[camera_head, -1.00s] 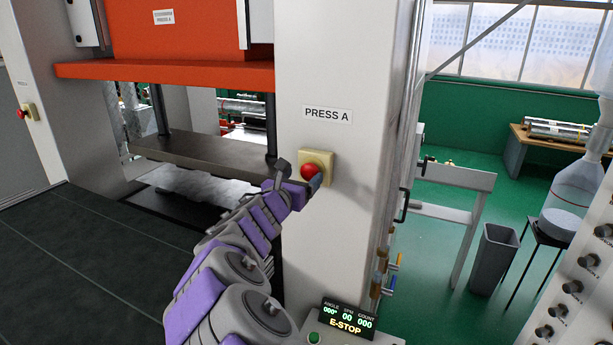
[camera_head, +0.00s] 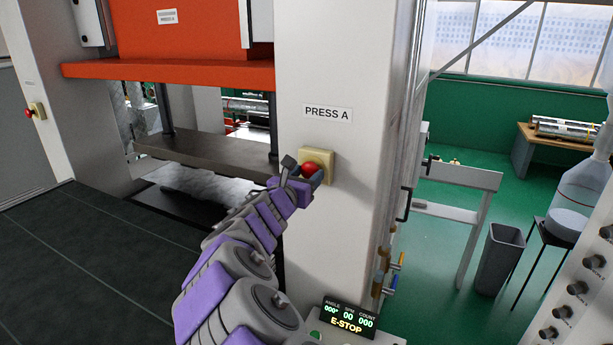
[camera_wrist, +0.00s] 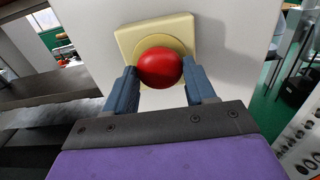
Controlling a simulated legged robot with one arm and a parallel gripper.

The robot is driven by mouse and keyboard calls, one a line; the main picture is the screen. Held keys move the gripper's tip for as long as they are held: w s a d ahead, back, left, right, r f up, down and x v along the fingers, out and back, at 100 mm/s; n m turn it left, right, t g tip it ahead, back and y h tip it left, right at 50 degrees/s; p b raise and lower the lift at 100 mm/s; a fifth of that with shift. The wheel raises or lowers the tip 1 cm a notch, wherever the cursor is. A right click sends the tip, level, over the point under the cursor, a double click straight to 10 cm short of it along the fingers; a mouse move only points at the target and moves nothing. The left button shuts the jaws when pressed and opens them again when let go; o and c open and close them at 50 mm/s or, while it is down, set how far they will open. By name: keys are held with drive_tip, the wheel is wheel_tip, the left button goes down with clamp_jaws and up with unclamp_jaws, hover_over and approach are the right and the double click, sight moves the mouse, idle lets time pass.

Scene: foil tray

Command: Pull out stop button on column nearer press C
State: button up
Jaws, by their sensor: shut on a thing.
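A red stop button (camera_head: 309,168) sits on a yellow box (camera_head: 329,156) on the white column (camera_head: 330,60) labelled PRESS A. The button also shows in the wrist view (camera_wrist: 160,67), in front of its yellow box (camera_wrist: 185,32). My gripper (camera_head: 305,172) is at this button. In the wrist view my gripper (camera_wrist: 161,85) has one blue finger on each side of the red head, shut on it. A second red stop button (camera_head: 29,113) is on another column at the far left. No label reading press C is legible.
A display (camera_head: 345,318) below reads E-STOP. Pipes and valves (camera_head: 392,270) run along the column's right side. A dark bin (camera_head: 500,258) stands on the green floor.

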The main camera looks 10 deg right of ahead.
drive_tip(key=shift+a+r, duration=0.1)
clamp_jaws()
drive_tip(key=shift+s+a+p, duration=0.1)
drive_tip(key=shift+s+p, duration=0.05)
drive_tip(key=shift+p, duration=0.2)
drive_tip(key=shift+s+a, duration=0.2)
drive_tip(key=shift+s, duration=0.1)
drive_tip(key=o, duration=0.8)
unclamp_jaws()
drive_tip(key=o, duration=0.4)
drive_tip(key=shift+a, duration=0.25)
drive_tip(key=shift+d, duration=0.1)
